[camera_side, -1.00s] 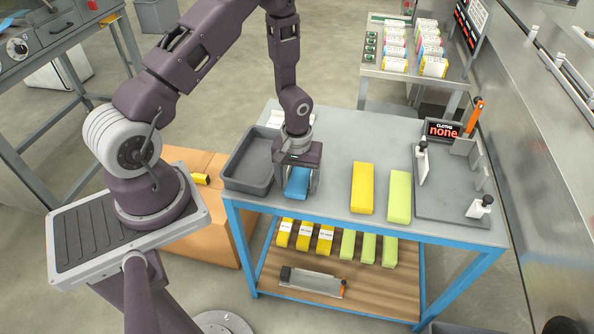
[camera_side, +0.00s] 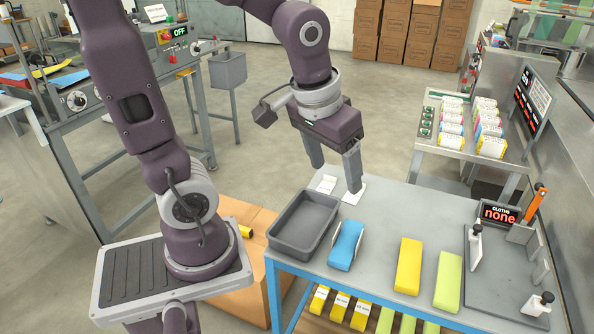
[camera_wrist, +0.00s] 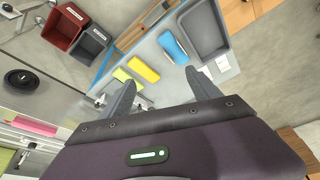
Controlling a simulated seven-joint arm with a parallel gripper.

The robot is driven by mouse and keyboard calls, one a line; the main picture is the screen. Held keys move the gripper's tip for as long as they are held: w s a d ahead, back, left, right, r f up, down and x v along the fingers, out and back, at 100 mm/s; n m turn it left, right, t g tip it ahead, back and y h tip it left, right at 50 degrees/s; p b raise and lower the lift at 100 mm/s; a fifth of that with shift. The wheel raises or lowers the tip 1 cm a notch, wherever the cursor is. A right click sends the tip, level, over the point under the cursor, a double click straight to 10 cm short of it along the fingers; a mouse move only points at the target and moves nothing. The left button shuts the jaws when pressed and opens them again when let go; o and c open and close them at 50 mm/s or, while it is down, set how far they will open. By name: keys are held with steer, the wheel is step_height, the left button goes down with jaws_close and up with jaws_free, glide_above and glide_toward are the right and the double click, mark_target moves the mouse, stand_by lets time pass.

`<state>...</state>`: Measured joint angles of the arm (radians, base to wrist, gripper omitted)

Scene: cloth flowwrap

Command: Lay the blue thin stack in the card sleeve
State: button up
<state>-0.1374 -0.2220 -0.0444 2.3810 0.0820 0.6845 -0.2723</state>
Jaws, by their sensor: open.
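The blue thin stack (camera_side: 346,246) lies on the grey table, just right of the grey tray. Upright white card edges, apparently the card sleeve (camera_side: 361,238), show beside it; the sleeve's base is hidden. The stack looks to lie between these edges, but how fully it is seated cannot be told. It also shows in the wrist view (camera_wrist: 172,46). My gripper (camera_side: 335,174) is open and empty, raised above and behind the stack, apart from it. Its two spread fingers show in the wrist view (camera_wrist: 161,94).
The grey tray (camera_side: 278,242) stands at the table's left edge. Flat white cards (camera_side: 350,190) lie behind the stack. Yellow (camera_side: 408,265) and green (camera_side: 448,280) stacks lie to the right, before a fixture with a sign reading "none" (camera_side: 499,214). Bare table lies between blue and yellow.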

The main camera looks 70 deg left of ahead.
steer(key=s+d+r+m+t, duration=0.1)
steer(key=s+r, duration=0.1)
steer(key=s, duration=0.2)
steer(key=s+d+r+m+t+h, duration=0.1)
steer(key=s+d+r+m, duration=0.1)
steer(key=s, duration=0.3)
steer(key=shift+s+d+r+m, duration=0.2)
steer(key=shift+d+r+m, duration=0.05)
steer(key=shift+r+m, duration=0.05)
